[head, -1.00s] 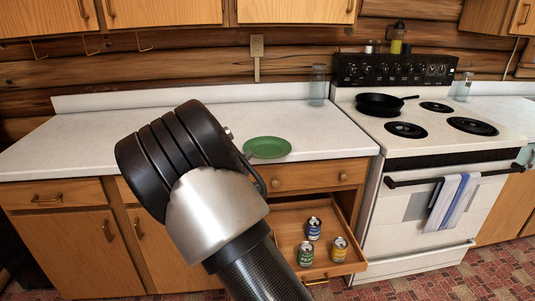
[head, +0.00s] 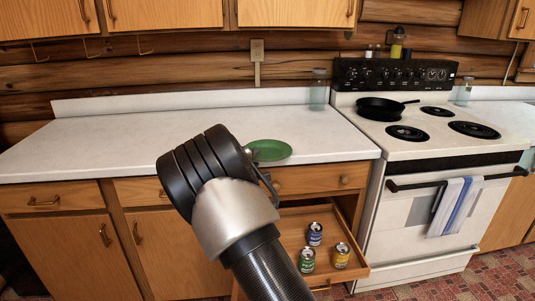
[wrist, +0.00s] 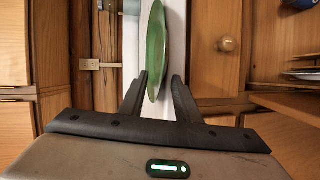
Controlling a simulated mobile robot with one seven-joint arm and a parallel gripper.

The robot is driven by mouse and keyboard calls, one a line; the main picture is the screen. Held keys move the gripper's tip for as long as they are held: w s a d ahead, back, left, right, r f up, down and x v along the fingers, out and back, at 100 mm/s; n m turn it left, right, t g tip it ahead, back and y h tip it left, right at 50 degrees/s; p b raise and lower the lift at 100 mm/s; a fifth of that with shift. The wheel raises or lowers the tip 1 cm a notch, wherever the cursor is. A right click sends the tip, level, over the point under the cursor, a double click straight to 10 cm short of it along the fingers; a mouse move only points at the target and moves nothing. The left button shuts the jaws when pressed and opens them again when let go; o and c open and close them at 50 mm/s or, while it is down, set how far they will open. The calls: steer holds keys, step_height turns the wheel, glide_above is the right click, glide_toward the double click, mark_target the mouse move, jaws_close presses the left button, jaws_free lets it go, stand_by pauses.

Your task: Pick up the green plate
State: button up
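The green plate (head: 268,150) lies flat on the white counter (head: 150,135) near its front edge, left of the stove. Its left part is hidden behind my arm in the head view. In the wrist view the plate (wrist: 156,45) is seen nearly edge-on, upright in the picture. My gripper (wrist: 160,76) is open, with one finger on each side of the plate's near rim. A gap shows on the right side of the rim; contact on the left cannot be told. In the head view my gripper is mostly hidden behind my wrist.
An open drawer (head: 292,237) below the plate holds a blue can (head: 314,234), a green can (head: 306,261) and a yellow can (head: 342,256). A glass jar (head: 318,90) stands at the counter's back. The stove (head: 430,140) bears a black pan (head: 380,108).

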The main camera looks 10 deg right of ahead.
jaws_close()
steer(key=shift+r, duration=0.1)
